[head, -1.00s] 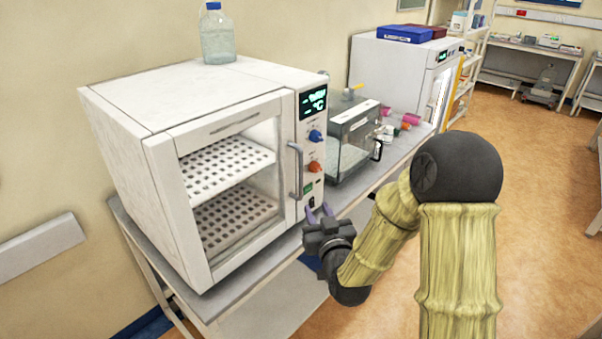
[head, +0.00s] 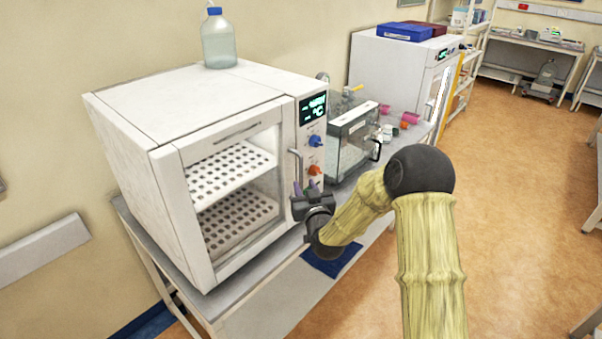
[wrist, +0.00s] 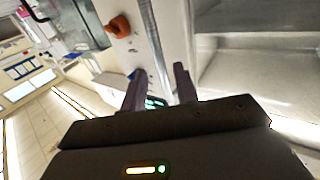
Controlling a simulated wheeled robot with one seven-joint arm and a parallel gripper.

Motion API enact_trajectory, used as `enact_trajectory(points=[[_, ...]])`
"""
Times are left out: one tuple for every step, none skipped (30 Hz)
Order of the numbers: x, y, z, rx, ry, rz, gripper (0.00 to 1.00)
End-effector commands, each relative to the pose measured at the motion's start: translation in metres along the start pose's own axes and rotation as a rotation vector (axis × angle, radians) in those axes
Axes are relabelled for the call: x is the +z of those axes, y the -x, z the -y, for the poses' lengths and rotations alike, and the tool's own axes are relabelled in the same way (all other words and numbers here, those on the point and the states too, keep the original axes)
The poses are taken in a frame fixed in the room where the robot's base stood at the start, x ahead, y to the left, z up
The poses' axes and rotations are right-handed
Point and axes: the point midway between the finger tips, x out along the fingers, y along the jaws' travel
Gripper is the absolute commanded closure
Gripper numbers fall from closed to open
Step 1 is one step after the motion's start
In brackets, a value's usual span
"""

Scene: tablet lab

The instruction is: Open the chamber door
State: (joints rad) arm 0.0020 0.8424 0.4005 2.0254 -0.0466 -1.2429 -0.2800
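The white chamber (head: 135,165) stands on a bench, with its glass-front door (head: 176,205) shut. The door's vertical grey handle (head: 298,163) is at the door's right edge, beside the control panel. My gripper (head: 305,186) is at the lower part of the handle, its fingers pointing up toward the chamber front. In the wrist view my gripper (wrist: 158,80) is open, with two dark fingers apart. The handle bar (wrist: 153,38) runs down toward the gap between them; I cannot tell whether either finger touches it.
The control panel has a blue knob (head: 315,141) and an orange knob (head: 315,170) close to the handle. A bottle (head: 218,40) stands on top of the chamber. A glass tank (head: 352,140) stands to the right on the bench. Open floor (head: 510,200) lies to the right.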

Motion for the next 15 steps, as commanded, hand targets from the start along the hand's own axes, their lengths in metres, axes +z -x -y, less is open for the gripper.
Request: enact_trajectory(points=[[-0.003,-0.008,0.0,0.0,-0.001,-0.001,0.7],[-0.003,-0.012,0.0,0.0,-0.001,-0.001,0.7],[-0.002,-0.018,0.001,-0.001,0.0,0.0,0.7],[-0.003,-0.022,0.001,-0.001,0.0,-0.001,0.7],[-0.003,-0.026,0.001,-0.001,0.0,-0.001,0.7],[-0.003,-0.031,0.001,-0.001,0.0,-0.001,0.7],[-0.002,-0.035,0.001,-0.001,0.0,0.0,0.7],[-0.002,-0.038,0.001,-0.001,0.0,-0.001,0.7],[-0.002,-0.042,0.001,-0.001,0.0,-0.001,0.7],[-0.002,-0.045,0.001,-0.001,0.0,-0.001,0.7],[-0.001,-0.047,0.001,-0.001,0.0,0.0,0.7],[-0.001,-0.049,0.001,-0.001,0.0,0.0,0.7],[-0.001,-0.05,0.001,-0.001,0.0,0.0,0.7],[-0.001,-0.051,0.0,-0.001,0.0,-0.001,0.7],[-0.001,-0.052,0.0,-0.001,0.001,-0.001,0.7]])
